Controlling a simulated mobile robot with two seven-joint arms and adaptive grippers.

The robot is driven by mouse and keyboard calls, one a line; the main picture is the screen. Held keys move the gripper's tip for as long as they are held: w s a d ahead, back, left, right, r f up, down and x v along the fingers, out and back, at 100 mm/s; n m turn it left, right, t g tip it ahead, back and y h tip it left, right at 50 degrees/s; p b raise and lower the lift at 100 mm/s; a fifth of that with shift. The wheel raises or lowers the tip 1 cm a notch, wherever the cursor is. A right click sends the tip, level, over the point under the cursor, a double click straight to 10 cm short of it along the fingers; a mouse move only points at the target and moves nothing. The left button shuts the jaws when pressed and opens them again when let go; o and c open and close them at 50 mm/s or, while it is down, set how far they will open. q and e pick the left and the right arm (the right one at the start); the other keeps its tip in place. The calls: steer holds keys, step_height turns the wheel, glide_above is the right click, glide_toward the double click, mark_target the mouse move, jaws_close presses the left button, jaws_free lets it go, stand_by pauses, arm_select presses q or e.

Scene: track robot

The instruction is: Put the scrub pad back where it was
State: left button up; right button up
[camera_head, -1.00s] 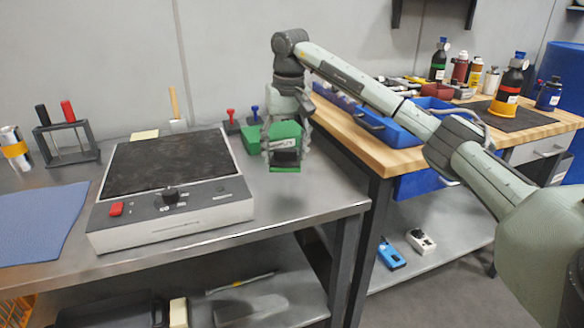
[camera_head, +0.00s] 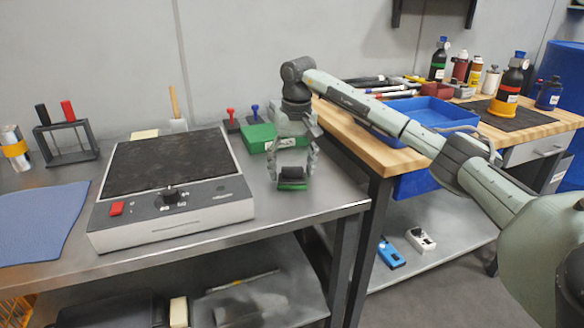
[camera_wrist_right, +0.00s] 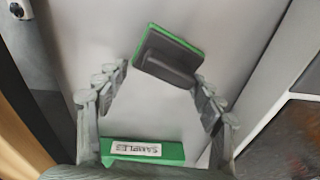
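The scrub pad (camera_head: 292,184), a green pad with a dark handle block, sits flat on the grey metal bench (camera_head: 240,222) near its right end. My right gripper (camera_head: 295,172) is over it, fingers pointing down and spread on either side of the handle. In the right wrist view the pad (camera_wrist_right: 168,58) lies at the fingertips, and the fingers (camera_wrist_right: 160,74) look open, with small gaps to the handle. Whether a fingertip still touches it is hard to tell. My left gripper is out of view.
A green box labelled SAMPLES (camera_wrist_right: 145,150) stands just behind the gripper. A hot plate (camera_head: 170,190) is to the left, with a blue mat (camera_head: 38,222) beyond it. A wooden-topped bench (camera_head: 345,125) with a blue tray (camera_head: 425,112) is at the right. The bench front edge is close.

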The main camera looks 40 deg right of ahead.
steer(key=shift+o, duration=1)
steer(key=shift+r, duration=0.1)
step_height(320, 180, up, 12)
steer(key=s, duration=0.1)
